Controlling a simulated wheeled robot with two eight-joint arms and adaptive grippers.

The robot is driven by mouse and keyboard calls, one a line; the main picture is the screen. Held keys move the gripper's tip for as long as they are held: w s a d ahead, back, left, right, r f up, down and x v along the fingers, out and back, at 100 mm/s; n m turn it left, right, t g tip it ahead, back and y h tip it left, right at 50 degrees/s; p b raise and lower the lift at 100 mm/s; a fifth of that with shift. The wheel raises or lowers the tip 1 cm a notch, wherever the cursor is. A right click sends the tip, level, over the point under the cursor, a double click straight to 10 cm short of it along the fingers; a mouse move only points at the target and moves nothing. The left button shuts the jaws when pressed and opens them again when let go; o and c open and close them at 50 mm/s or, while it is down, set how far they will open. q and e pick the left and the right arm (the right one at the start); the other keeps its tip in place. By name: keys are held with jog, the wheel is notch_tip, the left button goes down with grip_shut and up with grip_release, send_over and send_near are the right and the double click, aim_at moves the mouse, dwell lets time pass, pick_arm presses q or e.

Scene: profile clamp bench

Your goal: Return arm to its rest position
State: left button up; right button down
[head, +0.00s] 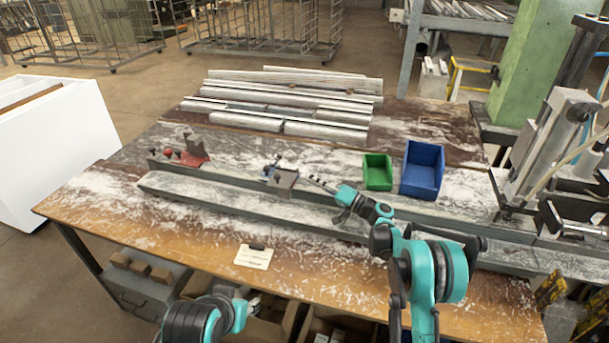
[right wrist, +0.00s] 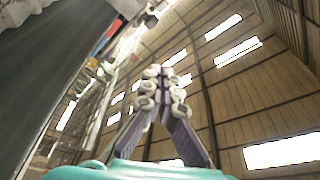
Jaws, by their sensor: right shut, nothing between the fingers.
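My right arm reaches in from the lower right of the head view. Its gripper (head: 313,181) is shut and empty, above the long grey profile rail, with its tips close to a small metal clamp block (head: 284,177); I cannot tell whether they touch. In the right wrist view the fingers (right wrist: 164,73) meet at their tips, pointing up against the ceiling. My left arm is folded low at the bottom of the head view, its gripper (head: 248,301) just off the bench's front edge; its fingers are too small and dark to read.
The workbench (head: 200,235) carries a red clamp (head: 195,153), a green bin (head: 377,171), a blue bin (head: 423,169) and several metal profiles (head: 290,99) at the back. A paper tag (head: 254,257) lies near the front edge. A machine (head: 550,145) stands at the right.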

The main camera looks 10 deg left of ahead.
jog(key=shift+r, duration=0.1)
dwell(0.3)
jog(key=s+d+r+g+h, duration=0.1)
jog(key=s+d+r+h, duration=0.25)
jog(key=s, duration=0.45)
jog(key=s+d+r+g+h, duration=0.1)
jog(key=s+d+r+h, duration=0.15)
jog(key=s+h, duration=0.45)
jog(key=s+d+f+h, duration=0.2)
jog(key=s+d, duration=0.3)
jog(key=s, duration=0.4)
jog(key=s+d+f+m+h, duration=0.1)
jog(key=s+d+f+h, duration=0.2)
jog(key=s+d, duration=0.3)
jog(key=s+d+f+h, duration=0.2)
jog(key=s+d, duration=0.4)
jog(key=s, duration=0.7)
jog(key=shift+d+f, duration=0.2)
jog(key=shift+f, duration=0.15)
jog(key=shift+h, duration=0.25)
